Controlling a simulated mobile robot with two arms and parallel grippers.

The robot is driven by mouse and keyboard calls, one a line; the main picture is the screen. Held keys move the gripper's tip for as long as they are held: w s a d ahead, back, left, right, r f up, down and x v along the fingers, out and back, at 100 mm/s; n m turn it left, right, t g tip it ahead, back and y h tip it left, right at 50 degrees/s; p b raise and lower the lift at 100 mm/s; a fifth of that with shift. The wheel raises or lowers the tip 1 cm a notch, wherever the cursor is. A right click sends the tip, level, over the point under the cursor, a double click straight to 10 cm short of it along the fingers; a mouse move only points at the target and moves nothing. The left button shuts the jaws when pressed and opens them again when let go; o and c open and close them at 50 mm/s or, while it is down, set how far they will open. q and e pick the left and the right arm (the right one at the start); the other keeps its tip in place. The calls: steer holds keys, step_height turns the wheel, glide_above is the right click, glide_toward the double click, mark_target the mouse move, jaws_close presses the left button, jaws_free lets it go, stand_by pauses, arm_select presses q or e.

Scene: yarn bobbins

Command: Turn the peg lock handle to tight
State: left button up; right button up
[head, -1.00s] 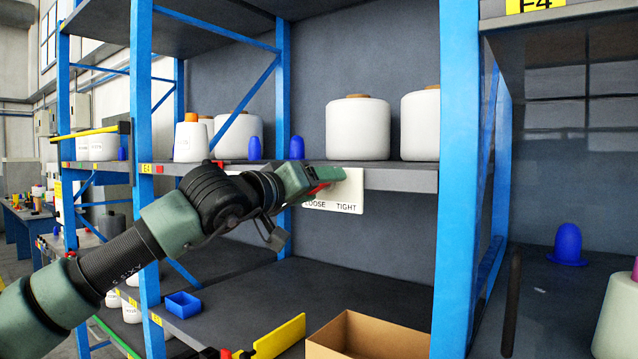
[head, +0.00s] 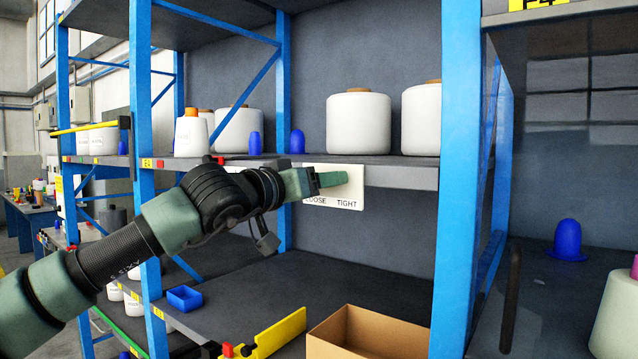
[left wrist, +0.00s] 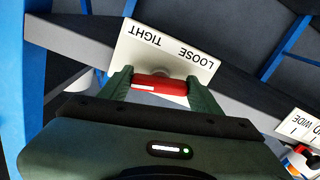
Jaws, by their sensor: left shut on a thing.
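The white lock plate (head: 345,200), lettered LOOSE and TIGHT, is fixed on the front edge of the middle shelf in the head view. It also shows in the left wrist view (left wrist: 145,42), upside down. My left gripper (head: 335,180) is at the plate. In the left wrist view its fingers (left wrist: 160,88) are shut on the red handle (left wrist: 158,84), which lies crosswise between them in front of the plate. In the head view the gripper hides the handle. My right gripper is not in view.
White yarn bobbins (head: 358,123) and blue cones (head: 297,142) stand on the shelf above. A cardboard box (head: 365,335) and a blue bin (head: 184,298) are on the lower shelf. A blue rack post (head: 458,180) rises right of the plate.

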arm_select(q)
steer(key=shift+f, duration=0.35)
steer(key=o, duration=1.3)
steer(key=shift+o, duration=0.4)
steer(key=shift+r, duration=0.15)
steer(key=b+v, duration=0.3)
steer(key=v, duration=0.4)
steer(key=shift+s+a+b, duration=0.25)
steer(key=shift+s+b, duration=0.05)
